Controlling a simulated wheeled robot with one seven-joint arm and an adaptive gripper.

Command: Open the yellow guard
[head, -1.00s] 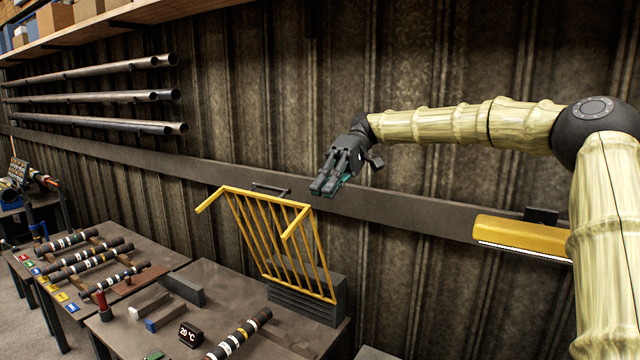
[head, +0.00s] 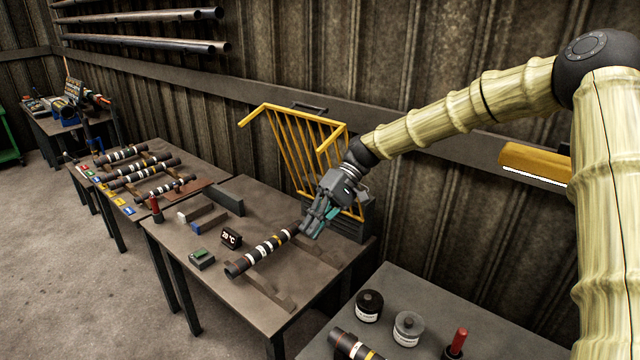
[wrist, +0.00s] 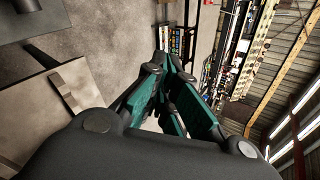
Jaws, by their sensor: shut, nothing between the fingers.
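The yellow guard (head: 290,140) is a barred frame standing raised at the back of the middle table, against the grey block by the wall. Its two side arms stick out toward the front at the top. My gripper (head: 311,232) is in front of the guard's lower right part and hides some of its bars. It points down and to the left, near the far end of a dark shaft with white and yellow bands (head: 262,252). Its teal-padded fingers (wrist: 170,92) are shut and empty in the wrist view. I cannot tell whether it touches the shaft.
A small 20 °C display (head: 231,238) and a green-topped box (head: 201,259) stand on the middle table. Banded shafts (head: 140,170) lie on the left table. The front right table holds a black jar (head: 369,305), a grey jar (head: 408,328) and a red-handled tool (head: 457,342).

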